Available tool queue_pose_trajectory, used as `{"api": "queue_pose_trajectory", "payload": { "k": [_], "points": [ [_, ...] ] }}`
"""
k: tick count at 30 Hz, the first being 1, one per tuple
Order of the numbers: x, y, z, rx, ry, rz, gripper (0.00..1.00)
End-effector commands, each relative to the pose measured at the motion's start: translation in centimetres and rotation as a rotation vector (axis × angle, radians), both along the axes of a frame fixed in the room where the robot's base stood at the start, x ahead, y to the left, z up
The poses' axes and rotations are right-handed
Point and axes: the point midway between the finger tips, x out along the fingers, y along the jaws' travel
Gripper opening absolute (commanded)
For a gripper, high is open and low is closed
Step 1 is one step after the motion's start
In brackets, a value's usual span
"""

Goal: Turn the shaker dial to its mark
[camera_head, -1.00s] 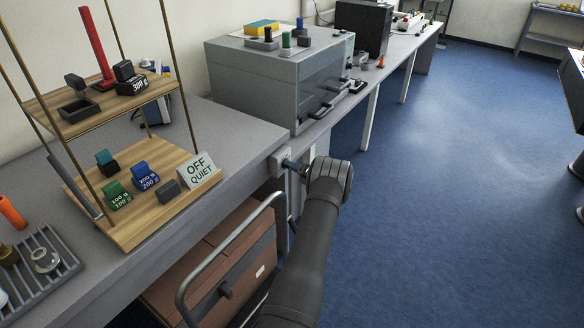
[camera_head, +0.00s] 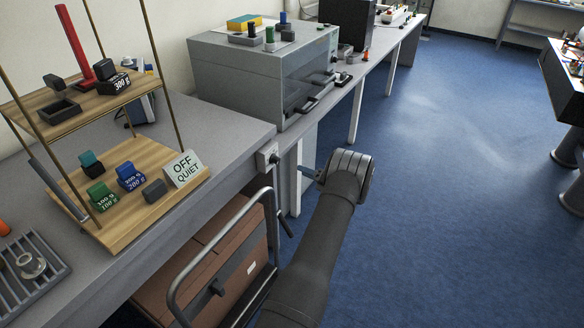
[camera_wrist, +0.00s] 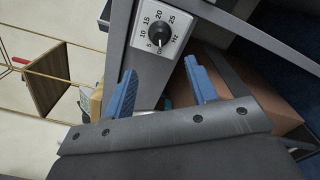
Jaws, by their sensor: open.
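The shaker dial (camera_wrist: 160,36) is a black knob on a pale plate with a printed scale from 5 to 25 Hz. Its pointer seems to aim at the low end of the scale, but it is too small to read surely. In the head view, the dial's pale box (camera_head: 267,156) sits on the bench's front edge. My gripper (camera_wrist: 160,70) is open and empty, its two blue fingers apart and facing the dial, not touching it. In the head view my gripper (camera_head: 308,172) is to the right of the box, mostly hidden by my wrist.
A wooden shelf (camera_head: 150,215) with weights and an "OFF QUIET" sign (camera_head: 184,168) stands on the bench left of the box. A grey cabinet (camera_head: 240,85) stands behind. A cart with a metal rail (camera_head: 205,262) is below.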

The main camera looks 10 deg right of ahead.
Motion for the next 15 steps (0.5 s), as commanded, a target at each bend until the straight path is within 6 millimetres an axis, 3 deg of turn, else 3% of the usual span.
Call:
{"api": "queue_pose_trajectory", "payload": {
  "k": [6, 15],
  "points": [
    [-2.7, -2.7, 0.0, 0.0, 0.0, -0.001, 0.52],
    [-3.6, -3.6, 0.0, 0.0, 0.0, 0.0, 0.52]
  ]
}}
